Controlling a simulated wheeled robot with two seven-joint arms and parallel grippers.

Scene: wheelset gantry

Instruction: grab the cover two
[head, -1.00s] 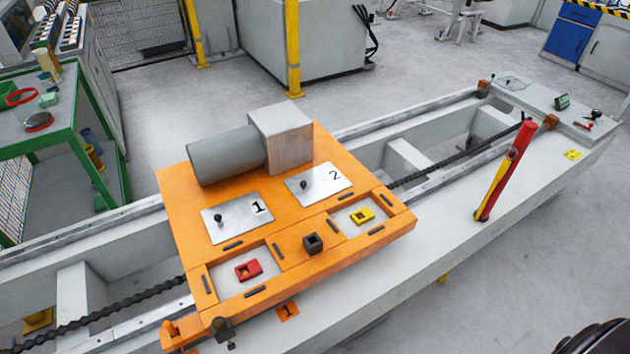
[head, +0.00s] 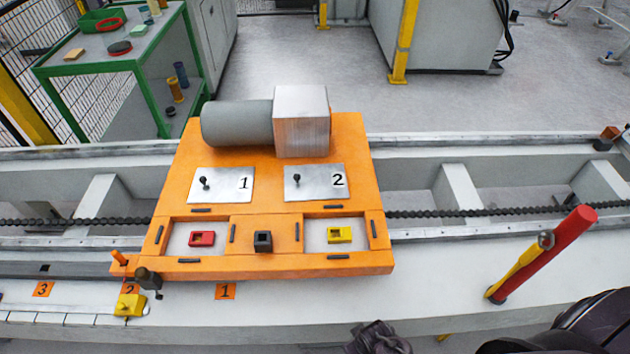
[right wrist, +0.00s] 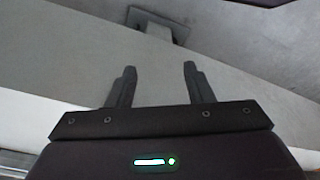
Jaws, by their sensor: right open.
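Cover two (head: 316,183) is a flat silver plate marked 2 with a small black knob on its left side. It lies on the orange carriage (head: 350,125), right of cover one (head: 222,185), a like plate marked 1. My right gripper (right wrist: 158,70) is open and empty in the right wrist view, above a pale grey surface. In the head view, part of my right arm (head: 380,338) shows at the bottom edge, well in front of the carriage and away from cover two. My left gripper is not in view.
A grey motor cylinder with a metal block (head: 302,120) stands behind the covers. In front are recesses with a red block (head: 201,239) and a yellow block (head: 339,235), and a black socket (head: 263,241) between them. A red and yellow lever (head: 545,252) rises at right.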

